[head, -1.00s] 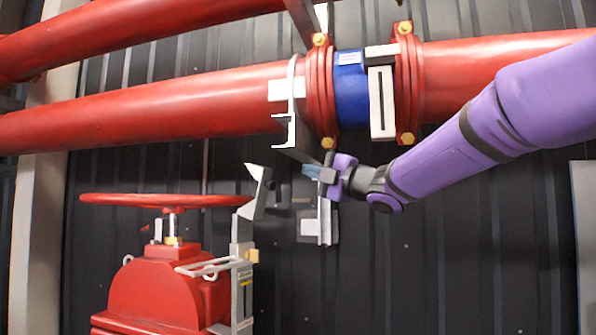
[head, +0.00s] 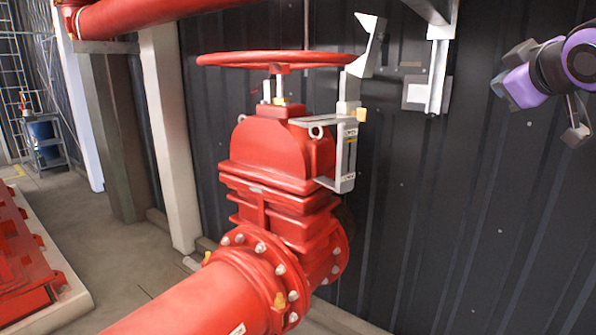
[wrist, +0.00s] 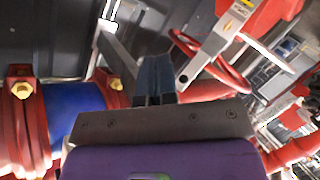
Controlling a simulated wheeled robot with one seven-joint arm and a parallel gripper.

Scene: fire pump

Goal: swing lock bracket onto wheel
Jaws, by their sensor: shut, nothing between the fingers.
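The red handwheel (head: 275,59) sits level on top of the red valve in the head view. The silver lock bracket (head: 350,90) stands upright at the wheel's right side, its angled upper plate (head: 369,42) leaning outward, apart from the rim. Part of my gripper (head: 499,87) shows at the upper right, to the right of the bracket with a clear gap. In the wrist view my gripper's blue-grey fingers (wrist: 155,65) are together and empty. The silver bracket (wrist: 215,45) and part of the red wheel (wrist: 240,80) show to their right.
A grey wall box with a vertical bar (head: 428,95) is on the dark corrugated wall between bracket and gripper. A grey beam (head: 430,10) hangs above it. A large red pipe (head: 190,300) runs at the front. In the wrist view a blue pipe coupling (wrist: 72,108) is at left.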

